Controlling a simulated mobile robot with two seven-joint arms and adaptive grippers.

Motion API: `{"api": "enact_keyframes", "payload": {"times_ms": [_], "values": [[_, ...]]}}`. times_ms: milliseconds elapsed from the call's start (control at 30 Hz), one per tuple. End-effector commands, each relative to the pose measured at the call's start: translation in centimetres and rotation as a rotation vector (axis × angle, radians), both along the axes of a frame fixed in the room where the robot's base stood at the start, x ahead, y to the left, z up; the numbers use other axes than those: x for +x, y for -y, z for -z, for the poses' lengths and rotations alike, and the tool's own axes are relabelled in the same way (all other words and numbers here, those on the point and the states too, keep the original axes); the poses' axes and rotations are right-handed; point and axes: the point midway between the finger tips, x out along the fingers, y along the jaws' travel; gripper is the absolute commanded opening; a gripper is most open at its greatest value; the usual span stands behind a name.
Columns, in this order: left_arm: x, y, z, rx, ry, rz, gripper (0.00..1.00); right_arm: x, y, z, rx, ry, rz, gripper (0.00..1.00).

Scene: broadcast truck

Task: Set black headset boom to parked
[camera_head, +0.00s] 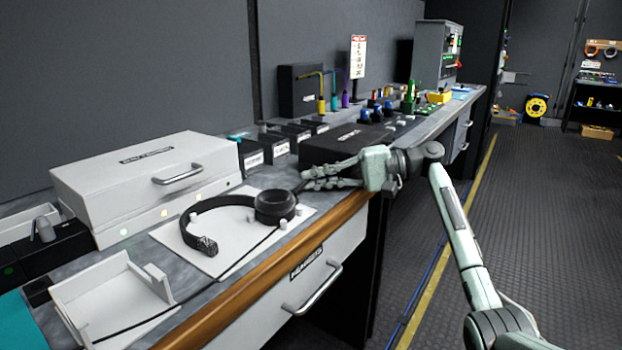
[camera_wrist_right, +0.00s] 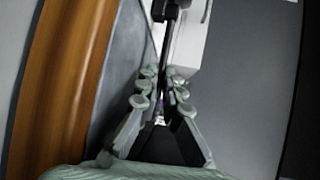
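A black headset (camera_head: 215,206) lies on a white board on the bench, its ear cup (camera_head: 275,206) on the right. My right gripper (camera_head: 307,180) is just right of the ear cup, its fingers pointing left. In the right wrist view a thin black rod, seemingly the headset boom (camera_wrist_right: 164,45), runs down to the space between the fingertips of the right gripper (camera_wrist_right: 160,84). The fingertips are close together on either side of it; I cannot tell whether they press on it. The boom is mostly hidden by the gripper in the head view. My left gripper is not in view.
A white case (camera_head: 145,185) stands behind the headset. A black box (camera_head: 345,146) sits behind my right gripper. A white open tray (camera_head: 115,300) is at the front left, with a dark cable beside it. The bench has a wooden front edge (camera_head: 250,291).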

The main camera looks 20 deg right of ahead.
Motion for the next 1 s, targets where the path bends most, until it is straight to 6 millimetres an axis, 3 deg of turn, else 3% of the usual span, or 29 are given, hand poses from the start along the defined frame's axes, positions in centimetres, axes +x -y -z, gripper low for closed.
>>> {"api": "enact_keyframes", "payload": {"times_ms": [100, 467, 1000], "values": [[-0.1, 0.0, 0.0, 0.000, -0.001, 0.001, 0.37, 0.0, 0.0, 0.0, 0.000, -0.001, 0.000, 0.16], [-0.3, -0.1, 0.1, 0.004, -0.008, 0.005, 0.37, -0.3, 0.6, -0.1, 0.000, -0.001, 0.002, 0.16], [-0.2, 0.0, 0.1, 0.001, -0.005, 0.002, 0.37, -4.6, 9.4, -1.9, -0.001, -0.001, 0.003, 0.16]]}}
